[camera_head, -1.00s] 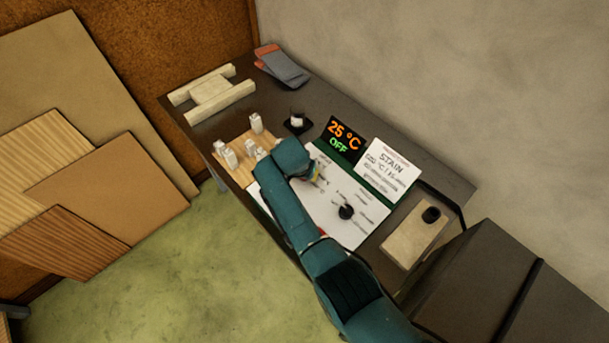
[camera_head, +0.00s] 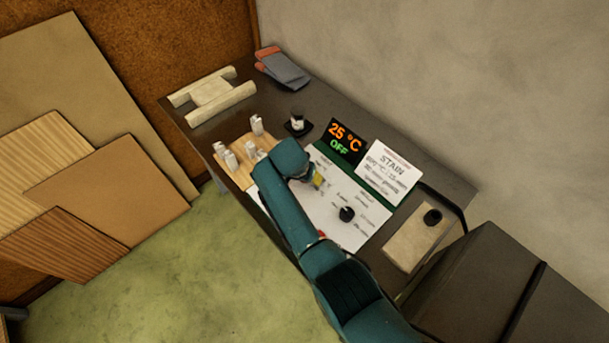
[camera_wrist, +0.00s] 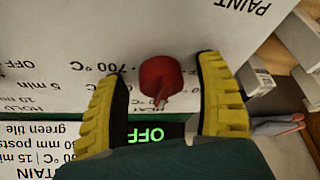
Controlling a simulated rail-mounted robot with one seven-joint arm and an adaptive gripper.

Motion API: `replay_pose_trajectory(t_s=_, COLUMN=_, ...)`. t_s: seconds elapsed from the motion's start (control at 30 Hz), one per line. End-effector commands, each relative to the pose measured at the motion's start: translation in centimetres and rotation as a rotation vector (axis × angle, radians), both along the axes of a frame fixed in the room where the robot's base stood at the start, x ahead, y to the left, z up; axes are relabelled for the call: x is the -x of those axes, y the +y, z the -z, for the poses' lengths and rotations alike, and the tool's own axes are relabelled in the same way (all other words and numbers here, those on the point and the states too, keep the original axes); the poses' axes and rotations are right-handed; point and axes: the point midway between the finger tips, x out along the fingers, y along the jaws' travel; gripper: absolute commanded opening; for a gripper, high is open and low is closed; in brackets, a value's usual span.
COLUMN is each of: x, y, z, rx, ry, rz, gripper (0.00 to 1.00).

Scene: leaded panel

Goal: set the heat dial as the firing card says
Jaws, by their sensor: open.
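The red heat dial (camera_wrist: 161,78) is on the white panel (camera_wrist: 60,30) in the wrist view. Its pale-tipped pointer faces down in that picture, toward the display; an upside-down "700 °C" mark is to its left. My gripper (camera_wrist: 160,75) is open, with one yellow finger on each side of the dial and gaps visible. In the head view my gripper (camera_head: 318,181) is over the panel, and my arm hides the red dial. The firing card (camera_head: 388,172) reads "STAIN", with a temperature and "15 min"; the temperature's digits are unclear. The display (camera_head: 341,141) reads "25 °C OFF".
A black dial (camera_head: 346,213) stands on the panel to the right of my gripper. White posts stand on a wooden board (camera_head: 238,172) at left. A small cup (camera_head: 297,120) is behind. A pale block (camera_head: 417,234) with a black knob (camera_head: 432,216) lies at right.

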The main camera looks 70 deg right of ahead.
Motion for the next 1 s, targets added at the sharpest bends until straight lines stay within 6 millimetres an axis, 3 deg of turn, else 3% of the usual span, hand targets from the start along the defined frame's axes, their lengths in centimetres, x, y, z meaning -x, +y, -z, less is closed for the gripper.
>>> replay_pose_trajectory(t_s=0.17, x=-0.1, y=0.2, z=-0.6, rx=0.002, ry=-0.001, rz=0.000, gripper=0.71)
replay_pose_trajectory(t_s=0.27, x=-0.1, y=0.7, z=-2.0, rx=0.004, ry=-0.004, rz=-0.002, gripper=0.71)
replay_pose_trajectory(t_s=0.63, x=0.0, y=4.0, z=-9.8, rx=0.001, ry=-0.002, rz=-0.001, gripper=0.71)
replay_pose_trajectory(t_s=0.8, x=0.1, y=4.6, z=-11.1, rx=0.000, ry=-0.001, rz=-0.001, gripper=0.71)
replay_pose_trajectory(t_s=1.0, x=0.1, y=4.6, z=-11.1, rx=0.000, ry=0.000, rz=-0.001, gripper=0.71)
